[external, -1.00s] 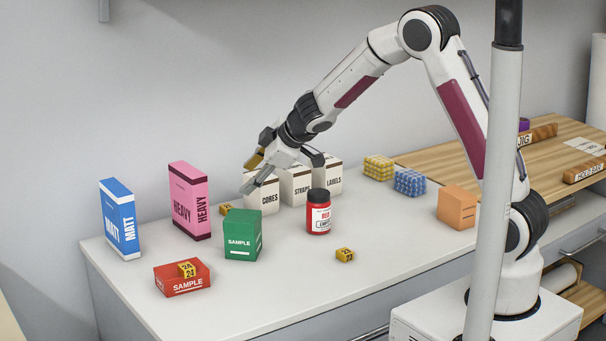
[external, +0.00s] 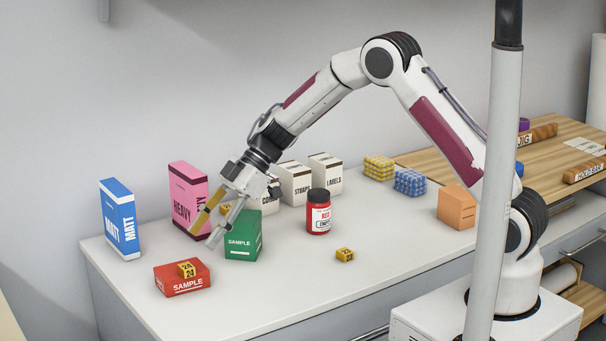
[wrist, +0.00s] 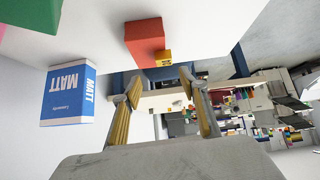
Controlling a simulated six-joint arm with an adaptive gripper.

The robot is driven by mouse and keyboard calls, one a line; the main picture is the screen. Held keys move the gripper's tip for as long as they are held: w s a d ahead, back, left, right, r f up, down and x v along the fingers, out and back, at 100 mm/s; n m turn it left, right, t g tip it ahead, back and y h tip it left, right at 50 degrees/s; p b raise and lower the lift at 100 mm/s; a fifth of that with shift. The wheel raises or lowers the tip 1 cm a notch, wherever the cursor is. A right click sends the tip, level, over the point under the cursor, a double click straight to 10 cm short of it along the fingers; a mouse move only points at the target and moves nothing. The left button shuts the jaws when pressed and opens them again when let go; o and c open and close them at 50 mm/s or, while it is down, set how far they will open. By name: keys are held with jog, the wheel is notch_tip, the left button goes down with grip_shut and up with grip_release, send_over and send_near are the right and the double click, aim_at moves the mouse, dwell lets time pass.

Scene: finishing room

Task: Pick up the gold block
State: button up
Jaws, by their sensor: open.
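Small gold blocks with dark numbers show in three places in the external view. One gold block (external: 187,269) sits on the red SAMPLE box (external: 183,287) at the table's front left. Another gold block (external: 345,254) lies on the bare table, right of centre. In the wrist view, a gold block (wrist: 163,58) by the red box (wrist: 145,38) appears just beyond my fingertips (wrist: 160,82).
The green SAMPLE box (external: 243,240) stands close to my fingers. The pink HEAVY box (external: 186,180) and blue MATT box (external: 119,222) stand to the left. White cartons (external: 326,173) and a red jar (external: 319,215) are rightward. The table front is mostly clear.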

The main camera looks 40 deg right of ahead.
aim_at(182, 269)
jog(key=shift+s+a+r, duration=0.1)
jog(key=shift+s, duration=0.15)
jog(key=shift+x, duration=1.3)
jog(key=shift+s+d+f+x, duration=0.1)
jog(key=shift+d+f+x, duration=0.05)
jog(key=shift+x, duration=0.95)
jog(key=shift+s+d+f+x, duration=0.1)
jog(key=shift+d+f+x, duration=0.05)
jog(key=shift+x, duration=0.95)
jog(key=shift+a+f, duration=0.25)
jog(key=shift+a, duration=0.05)
grip_shut()
